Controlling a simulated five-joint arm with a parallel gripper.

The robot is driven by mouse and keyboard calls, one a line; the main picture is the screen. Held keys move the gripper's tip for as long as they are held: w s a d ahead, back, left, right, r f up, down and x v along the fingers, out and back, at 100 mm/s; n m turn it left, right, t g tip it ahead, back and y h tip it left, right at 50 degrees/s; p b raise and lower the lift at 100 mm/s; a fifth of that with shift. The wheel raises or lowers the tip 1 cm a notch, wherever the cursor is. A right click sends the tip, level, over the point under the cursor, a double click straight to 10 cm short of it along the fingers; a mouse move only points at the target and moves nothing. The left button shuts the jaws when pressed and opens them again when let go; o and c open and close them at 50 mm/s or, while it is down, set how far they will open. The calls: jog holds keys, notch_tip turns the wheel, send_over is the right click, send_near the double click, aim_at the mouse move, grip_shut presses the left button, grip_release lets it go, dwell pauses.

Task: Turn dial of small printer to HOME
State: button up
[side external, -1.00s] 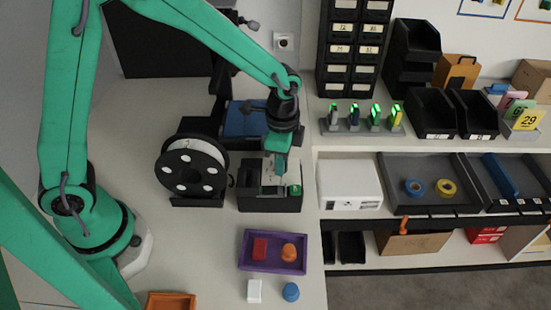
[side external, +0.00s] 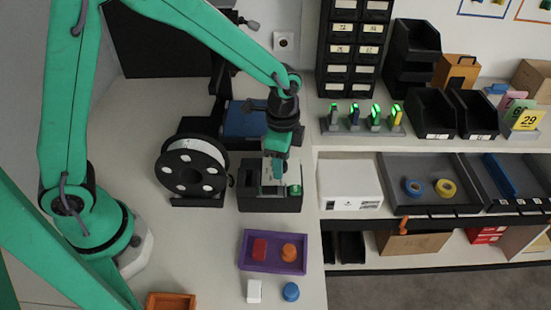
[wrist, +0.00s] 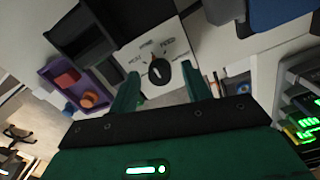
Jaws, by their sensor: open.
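The small printer (side external: 270,202) is a dark box with a pale top panel, in the middle of the side external view.
A filament spool (side external: 192,168) stands left of the printer. A purple tray (side external: 245,262) with a red block and an orange piece lies in front. A white block (side external: 254,291) and a blue piece (side external: 291,292) lie nearer. A white box (side external: 349,185) stands to the right.

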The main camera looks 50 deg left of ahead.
notch_tip(320, 180, up, 8)
jog(key=shift+f, duration=0.25)
jog(key=shift+r, duration=0.15)
jog(key=shift+r, duration=0.1)
dwell(0.4)
jog(key=shift+s+a+r, duration=0.1)
jog(key=shift+a+r, duration=0.05)
jog(key=shift+a, duration=0.05)
jog(key=s+a+r+n+t, duration=0.2)
jog(key=s+a+r+n, duration=0.2)
jog(key=s+a+n, duration=0.2)
jog(key=s+a+r+n+t, duration=0.3)
jog(key=s+a+r+n, duration=0.2)
jog(key=s, duration=0.5)
jog(key=shift+a+r+n+t, duration=0.2)
jog(key=shift+a+n+t, duration=0.1)
jog(key=shift+a+n, duration=0.2)
dwell(0.4)
